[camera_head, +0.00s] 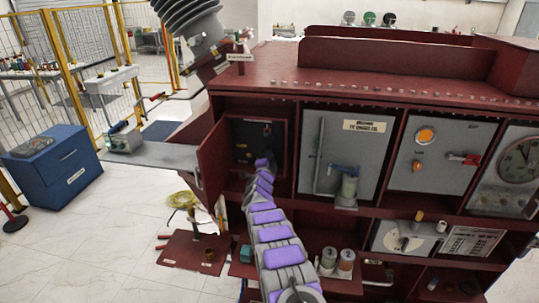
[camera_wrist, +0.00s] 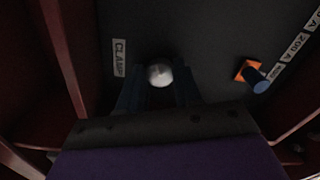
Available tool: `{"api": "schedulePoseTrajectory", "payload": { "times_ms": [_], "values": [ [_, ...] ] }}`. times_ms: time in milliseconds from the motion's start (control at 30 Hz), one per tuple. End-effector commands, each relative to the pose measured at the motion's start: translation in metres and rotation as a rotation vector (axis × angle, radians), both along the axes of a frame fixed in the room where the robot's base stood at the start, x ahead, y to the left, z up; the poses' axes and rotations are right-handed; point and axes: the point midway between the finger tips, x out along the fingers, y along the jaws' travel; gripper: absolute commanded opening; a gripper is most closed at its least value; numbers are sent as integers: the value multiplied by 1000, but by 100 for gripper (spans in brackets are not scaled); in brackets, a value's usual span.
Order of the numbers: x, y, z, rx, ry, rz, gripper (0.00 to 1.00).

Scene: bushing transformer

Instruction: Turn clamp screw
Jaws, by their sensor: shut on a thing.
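The clamp screw (camera_wrist: 160,74) shows in the wrist view as a pale, rounded head on a dark panel (camera_wrist: 215,50), beside a white label (camera_wrist: 119,58) reading CLAMP. My gripper (camera_wrist: 159,88) has a dark finger on each side of the screw and is shut on it. In the head view my purple and grey arm reaches into the open red compartment (camera_head: 232,152) at the cabinet's left. There my gripper is hard to make out, and the screw cannot be told apart.
An orange and blue switch (camera_wrist: 253,75) sits right of the screw, near labels reading 200 A. Red compartment walls (camera_wrist: 62,55) stand close on both sides. The open door (camera_head: 212,165) is left of my arm. A grey panel with a lever (camera_head: 345,170) is to the right.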

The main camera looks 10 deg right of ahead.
Motion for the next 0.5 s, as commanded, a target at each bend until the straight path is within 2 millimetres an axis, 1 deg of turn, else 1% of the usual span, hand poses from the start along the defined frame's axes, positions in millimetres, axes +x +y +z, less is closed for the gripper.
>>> {"api": "schedulePoseTrajectory", "payload": {
  "times_ms": [33,200,500],
  "values": [
    [0,4,-1,-28,15,6,3],
    [0,4,-3,-110,42,7,3],
    [0,4,-6,-180,67,7,3]
  ]
}}
